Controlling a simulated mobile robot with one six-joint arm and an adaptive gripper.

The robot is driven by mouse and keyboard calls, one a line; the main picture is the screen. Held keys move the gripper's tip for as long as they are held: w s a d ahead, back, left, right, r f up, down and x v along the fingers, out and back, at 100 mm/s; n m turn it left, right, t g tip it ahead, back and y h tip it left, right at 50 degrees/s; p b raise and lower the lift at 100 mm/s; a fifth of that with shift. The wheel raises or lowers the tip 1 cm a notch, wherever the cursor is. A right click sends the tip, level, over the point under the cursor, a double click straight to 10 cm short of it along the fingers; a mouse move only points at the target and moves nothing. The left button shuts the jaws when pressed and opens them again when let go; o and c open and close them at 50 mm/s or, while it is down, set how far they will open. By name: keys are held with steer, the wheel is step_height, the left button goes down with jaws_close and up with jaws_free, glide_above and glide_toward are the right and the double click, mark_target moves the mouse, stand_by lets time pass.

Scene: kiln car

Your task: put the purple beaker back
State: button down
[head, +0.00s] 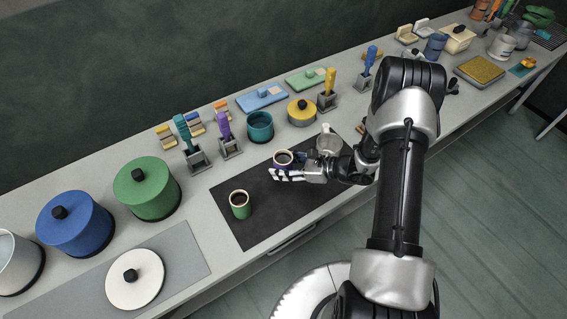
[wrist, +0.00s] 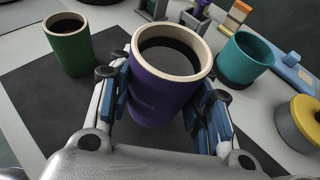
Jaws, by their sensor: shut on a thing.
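The purple beaker (wrist: 160,92) has a cream rim and dark contents, and stands upright between my fingers in the wrist view. My gripper (wrist: 163,112) is shut on it, with a blue-padded finger on each side. In the head view the purple beaker (head: 283,160) is over the dark mat (head: 262,220), partly hidden by my gripper (head: 290,173). I cannot tell whether its base touches the mat. A green beaker (head: 240,205) with dark contents stands on the mat to the left; it also shows in the wrist view (wrist: 69,48).
A teal pot (head: 260,127) and a yellow lidded pot (head: 301,112) stand behind the mat. A clear jug (head: 328,141) is close to my gripper on the right. Brush holders (head: 231,146) line the back.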

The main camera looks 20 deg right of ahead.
steer(key=shift+d+f+b, duration=0.1)
steer(key=shift+f+b, duration=2.55)
steer(key=shift+f, duration=0.2)
steer(key=shift+f+b, duration=0.65)
steer(key=shift+b, duration=0.2)
steer(key=c, duration=0.8)
jaws_free()
steer(key=shift+o, duration=0.2)
steer(key=shift+d, duration=0.1)
steer(key=shift+p+v, duration=1.15)
steer(key=shift+v, duration=2.7)
